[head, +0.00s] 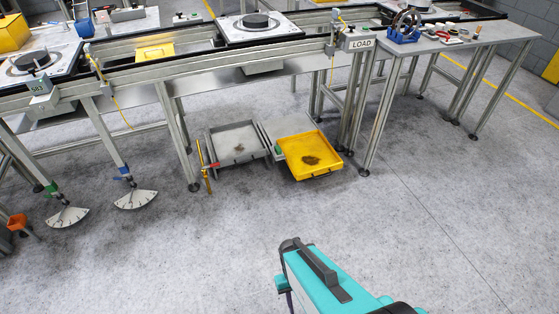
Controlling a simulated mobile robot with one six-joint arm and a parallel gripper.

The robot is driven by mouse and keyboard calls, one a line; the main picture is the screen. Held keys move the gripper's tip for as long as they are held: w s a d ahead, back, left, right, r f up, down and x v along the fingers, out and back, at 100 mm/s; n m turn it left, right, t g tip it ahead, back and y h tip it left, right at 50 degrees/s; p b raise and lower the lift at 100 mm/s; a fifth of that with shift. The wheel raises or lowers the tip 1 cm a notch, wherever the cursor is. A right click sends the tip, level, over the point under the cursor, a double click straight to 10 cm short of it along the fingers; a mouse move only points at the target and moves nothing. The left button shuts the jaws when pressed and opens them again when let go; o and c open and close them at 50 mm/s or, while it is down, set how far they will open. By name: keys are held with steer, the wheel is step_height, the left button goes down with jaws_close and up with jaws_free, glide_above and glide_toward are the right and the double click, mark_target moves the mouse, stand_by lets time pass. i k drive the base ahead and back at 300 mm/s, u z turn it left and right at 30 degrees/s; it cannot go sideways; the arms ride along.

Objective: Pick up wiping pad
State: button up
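I cannot pick out a wiping pad for certain in the head view. Several small items, white, red and green among them (450,36), lie on the grey side table (478,32) at the upper right, too small to name surely. My teal arm reaches in from the bottom edge, and its dark grey end, my gripper (291,244), is over bare floor, well short of the tables. Its fingertips cannot be made out, and I see nothing held there.
A conveyor line with a LOAD sign (361,43) runs across the back. A yellow tray (297,166) and a grey tray (232,157) sit low beneath it. A blue holder with a ring (404,30) stands on the side table. The floor (430,210) in front is clear.

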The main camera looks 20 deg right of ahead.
mark_target(278, 153)
steer(key=k, duration=0.4)
steer(key=u, duration=0.6)
steer(key=i, duration=0.85)
steer(key=u, duration=0.65)
steer(key=i, duration=1.75)
steer(key=z, duration=0.7)
steer(key=i, duration=0.6)
steer(key=z, duration=0.4)
